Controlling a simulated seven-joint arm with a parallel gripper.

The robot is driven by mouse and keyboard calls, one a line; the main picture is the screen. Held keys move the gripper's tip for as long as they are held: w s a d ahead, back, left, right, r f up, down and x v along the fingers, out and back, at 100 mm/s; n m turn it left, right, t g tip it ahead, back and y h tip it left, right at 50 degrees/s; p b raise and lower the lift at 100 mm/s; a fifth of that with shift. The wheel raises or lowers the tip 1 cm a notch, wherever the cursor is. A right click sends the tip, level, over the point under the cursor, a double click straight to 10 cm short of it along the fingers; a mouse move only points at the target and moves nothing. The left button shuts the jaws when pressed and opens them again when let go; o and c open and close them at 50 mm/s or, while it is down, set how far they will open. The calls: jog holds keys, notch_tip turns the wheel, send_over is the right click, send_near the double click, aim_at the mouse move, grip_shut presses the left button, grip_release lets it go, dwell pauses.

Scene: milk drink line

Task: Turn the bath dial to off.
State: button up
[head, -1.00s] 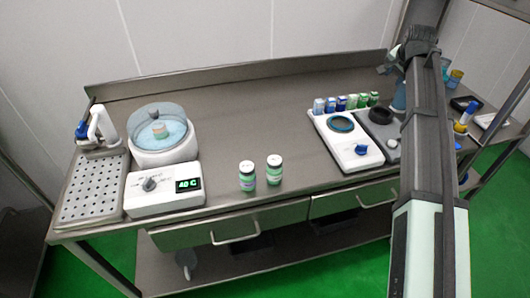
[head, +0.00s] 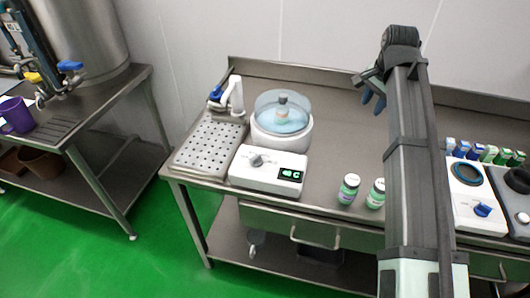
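The bath dial (head: 256,160) is a grey knob on the front of the white control box (head: 240,176). The box's green display (head: 291,174) is lit; its digits are too small to read surely now. Behind it stands the white water bath (head: 270,140) with a clear domed lid, light blue water and a dark-capped bottle (head: 282,106) inside. My gripper (head: 372,92) is at the far end of my raised arm, to the right of the bath and well apart from the dial. It is small and partly hidden, so I cannot tell its opening.
Two green-labelled bottles (head: 348,188) stand right of the control box. A perforated drain tray (head: 208,143) with a tap lies to its left. A white device with a blue knob (head: 482,210) and small vials are at right. Another steel table (head: 110,100) stands at far left.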

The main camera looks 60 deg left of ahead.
jog(key=s+a+n+g, duration=0.1)
jog(key=s+a, duration=0.3)
jog(key=s, duration=0.4)
jog(key=s+a+n, duration=0.1)
jog(key=s+a, duration=0.2)
jog(key=s, duration=0.5)
jog(key=r+n+g+h, duration=0.1)
jog(key=n+h, duration=0.1)
send_over(256, 156)
notch_tip(256, 156, down, 14)
jog(key=shift+r, duration=0.15)
grip_shut()
